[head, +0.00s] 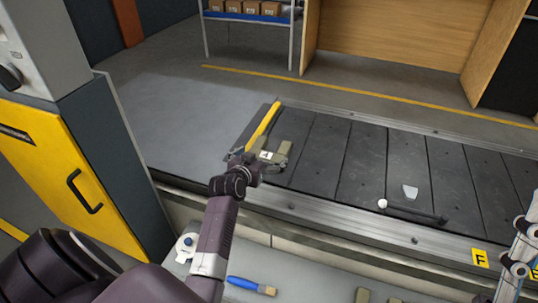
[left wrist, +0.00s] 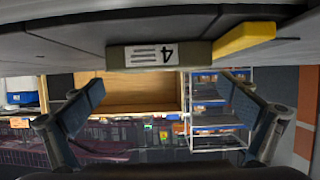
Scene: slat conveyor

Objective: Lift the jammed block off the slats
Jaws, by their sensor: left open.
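The olive block (head: 285,147) with a white label marked 4 sits at the left end of the dark slats, beside the yellow bar (head: 264,125). In the left wrist view the block (left wrist: 117,56) shows its labelled face at the top centre, with the yellow bar (left wrist: 244,39) to its right. My left gripper (head: 259,160) is at the near side of the block and partly covers it. Its two fingers (left wrist: 165,97) are spread wide with nothing between them. A silver jointed part, likely my right gripper (head: 517,255), shows at the right edge, cut off; its jaws are unclear.
The slat conveyor (head: 360,160) runs right, with a metal rail along its near side. A blue-handled brush (head: 250,286) and a tape roll (head: 186,247) lie nearer me.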

